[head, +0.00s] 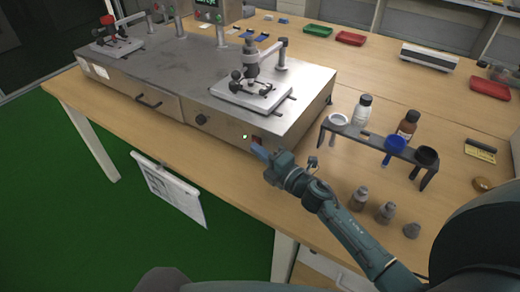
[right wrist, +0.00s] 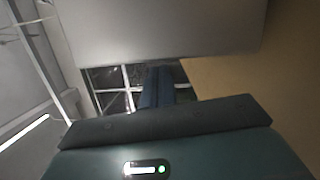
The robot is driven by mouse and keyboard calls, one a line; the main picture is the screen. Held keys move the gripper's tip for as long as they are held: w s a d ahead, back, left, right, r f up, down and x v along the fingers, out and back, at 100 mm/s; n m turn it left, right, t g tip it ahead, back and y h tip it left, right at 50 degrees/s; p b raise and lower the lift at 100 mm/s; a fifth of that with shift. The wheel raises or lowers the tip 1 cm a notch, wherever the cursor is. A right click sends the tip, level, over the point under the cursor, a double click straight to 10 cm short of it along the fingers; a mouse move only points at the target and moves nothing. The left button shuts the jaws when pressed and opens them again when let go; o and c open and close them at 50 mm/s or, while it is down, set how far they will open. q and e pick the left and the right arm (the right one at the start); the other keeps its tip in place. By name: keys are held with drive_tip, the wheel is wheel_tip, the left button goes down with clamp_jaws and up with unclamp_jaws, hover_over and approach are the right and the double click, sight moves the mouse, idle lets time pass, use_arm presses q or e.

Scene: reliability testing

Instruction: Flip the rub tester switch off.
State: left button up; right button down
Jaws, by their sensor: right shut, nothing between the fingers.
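The rub tester (head: 180,75) is a wide metal box on the wooden table, with two rubbing stations on top. Its front face carries a black knob (head: 200,119), a small lit green lamp (head: 245,136) and a dark red switch (head: 257,140) near the right end. My right gripper (head: 256,148) is shut and empty, with its blue fingertips right by the switch and partly covering it. Whether they touch is unclear. The shut fingers also show in the right wrist view (right wrist: 158,80), where no switch can be made out. My left gripper is not in view.
A black rack (head: 375,145) with bottles and cups stands right of the tester, close to my right arm. Several small grey weights (head: 385,212) stand on the table beside the forearm. A clipboard (head: 170,190) hangs at the table's front edge. Red trays (head: 350,38) lie farther back.

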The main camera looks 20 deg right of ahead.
drive_tip(key=shift+d, duration=0.15)
drive_tip(key=shift+w+d+r+m+p, duration=0.2)
drive_tip(key=shift+w+r+m+p, duration=0.15)
drive_tip(key=shift+p, duration=0.35)
drive_tip(key=shift+f, duration=0.15)
drive_tip(key=shift+s, duration=0.1)
